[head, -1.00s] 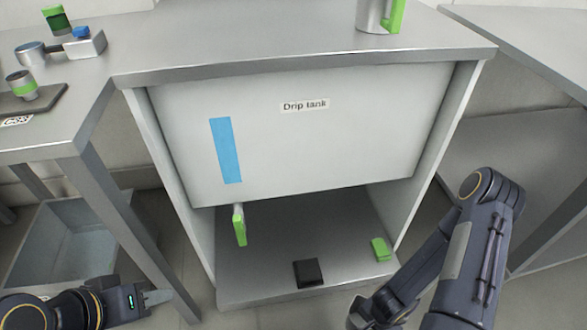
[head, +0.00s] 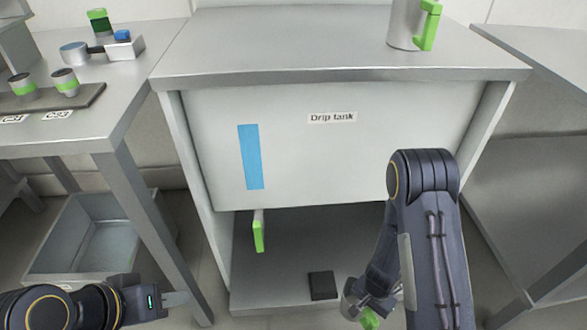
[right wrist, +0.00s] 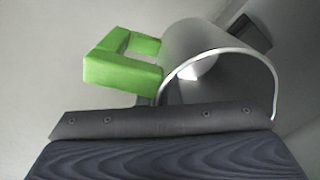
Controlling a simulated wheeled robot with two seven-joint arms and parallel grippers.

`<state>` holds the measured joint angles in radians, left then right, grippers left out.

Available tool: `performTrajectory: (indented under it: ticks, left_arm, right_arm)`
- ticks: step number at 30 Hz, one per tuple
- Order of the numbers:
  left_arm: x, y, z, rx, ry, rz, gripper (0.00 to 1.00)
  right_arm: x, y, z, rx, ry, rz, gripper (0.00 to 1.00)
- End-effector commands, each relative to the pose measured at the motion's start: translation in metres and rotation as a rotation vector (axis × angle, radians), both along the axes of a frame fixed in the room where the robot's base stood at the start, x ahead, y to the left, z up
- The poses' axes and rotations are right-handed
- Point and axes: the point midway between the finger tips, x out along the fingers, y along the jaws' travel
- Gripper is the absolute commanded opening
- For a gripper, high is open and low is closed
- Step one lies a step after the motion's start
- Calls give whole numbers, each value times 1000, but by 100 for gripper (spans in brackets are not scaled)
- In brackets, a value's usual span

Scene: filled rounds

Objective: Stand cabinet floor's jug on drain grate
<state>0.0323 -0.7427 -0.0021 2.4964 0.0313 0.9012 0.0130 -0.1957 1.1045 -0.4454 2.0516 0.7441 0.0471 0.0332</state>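A grey metal jug with a green handle (right wrist: 118,62) fills much of the right wrist view, its round mouth facing the camera. In the head view a metal jug (head: 348,299) shows low at the cabinet front, partly hidden by my right arm. My right gripper (head: 372,302) is right at it; its fingertips are hidden, so I cannot tell whether it grips. A dark square plate (head: 322,285) lies on the cabinet floor (head: 270,278) to the jug's left; whether it is the drain grate is unclear. My left gripper (head: 178,298) is low at the left, away from the jug.
The drip tank (head: 300,150) hangs over the cabinet floor, with a green-levered tap (head: 258,232) below it. Another metal jug (head: 405,25) stands on the cabinet top. A left table (head: 150,65) bears cups, and a bin (head: 85,245) stands below it.

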Motion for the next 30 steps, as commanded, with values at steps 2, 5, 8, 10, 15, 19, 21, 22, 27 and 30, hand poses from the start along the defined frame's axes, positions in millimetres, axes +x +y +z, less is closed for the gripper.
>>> performTrajectory:
  ticks: [2, 5, 8, 10, 15, 19, 21, 22, 27, 30]
  left_arm:
    - [0, 0, 0, 0, 0, 0, 36]
    - [0, 0, 0, 0, 0, 0, 36]
    - [0, 0, 0, 0, 0, 0, 36]
    - [0, 0, 0, 0, 0, 0, 36]
    - [0, 0, 0, 0, 0, 0, 36]
    - [0, 0, 0, 0, 0, 0, 36]
    - [0, 0, 0, 0, 0, 0, 36]
    - [0, 0, 0, 0, 0, 0, 36]
    - [0, 0, 0, 0, 0, 0, 36]
    - [0, 0, 21, 0, 1, 0, 36]
  right_arm:
    - [21, 11, 17, -3, -11, 75, 0]
    - [40, 21, 37, -2, -9, 159, 0]
    - [54, 30, 57, 2, -9, 241, 0]
    - [64, 34, 73, 2, -9, 305, 0]
    - [86, 42, 128, 3, -15, 497, 0]
    - [97, 37, 180, 2, -15, 642, 0]
    - [101, 32, 204, -1, -13, 698, 0]
    - [102, 30, 214, 0, -12, 715, 0]
    - [107, 16, 266, -3, -11, 781, 0]
    - [104, 17, 291, 0, 2, 801, 0]
